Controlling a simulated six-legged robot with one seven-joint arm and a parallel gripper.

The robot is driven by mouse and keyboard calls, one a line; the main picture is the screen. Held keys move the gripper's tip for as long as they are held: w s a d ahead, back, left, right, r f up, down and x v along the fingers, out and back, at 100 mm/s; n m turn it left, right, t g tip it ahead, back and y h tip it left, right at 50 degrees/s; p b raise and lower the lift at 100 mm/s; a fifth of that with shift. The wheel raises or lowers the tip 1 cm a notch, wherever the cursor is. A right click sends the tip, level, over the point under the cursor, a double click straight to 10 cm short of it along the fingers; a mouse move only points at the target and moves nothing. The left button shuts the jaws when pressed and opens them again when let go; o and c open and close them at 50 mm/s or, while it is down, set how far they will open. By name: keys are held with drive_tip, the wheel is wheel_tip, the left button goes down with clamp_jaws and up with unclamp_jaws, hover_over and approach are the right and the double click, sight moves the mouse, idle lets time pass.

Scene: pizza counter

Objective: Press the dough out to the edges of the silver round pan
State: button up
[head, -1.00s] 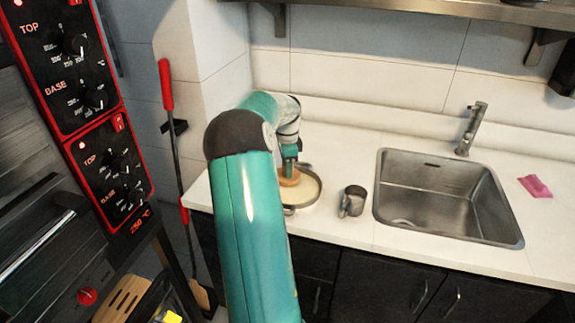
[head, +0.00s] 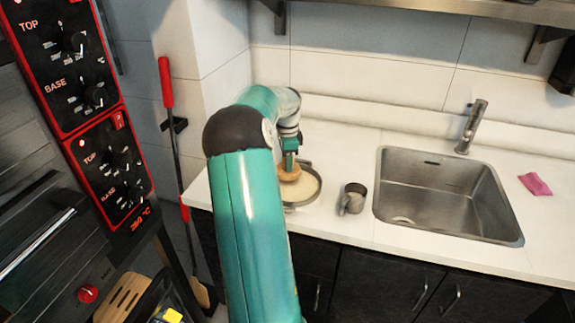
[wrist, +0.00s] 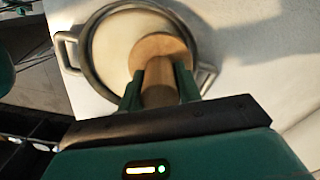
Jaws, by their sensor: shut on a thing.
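The silver round pan (head: 318,191) stands on the white counter near its left end, and its rim and side handles show in the wrist view (wrist: 84,67). Pale dough (head: 308,187) lies in the pan; in the wrist view the dough (wrist: 112,42) covers most of the visible pan floor. My gripper (head: 290,163) is shut on a wooden press (wrist: 158,82) with a round, wide end. The press (head: 289,175) is over the dough on one side of the pan. I cannot tell whether its end touches the dough. My arm hides the pan's left part in the head view.
A metal cup (head: 353,199) stands just right of the pan. A sink (head: 435,200) with a tap (head: 472,127) and a pink cloth (head: 535,184) are farther right. Red-trimmed ovens (head: 95,160) and a red-handled tool (head: 170,120) are at the left.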

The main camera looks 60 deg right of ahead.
drive_tip(key=shift+r, duration=2.6)
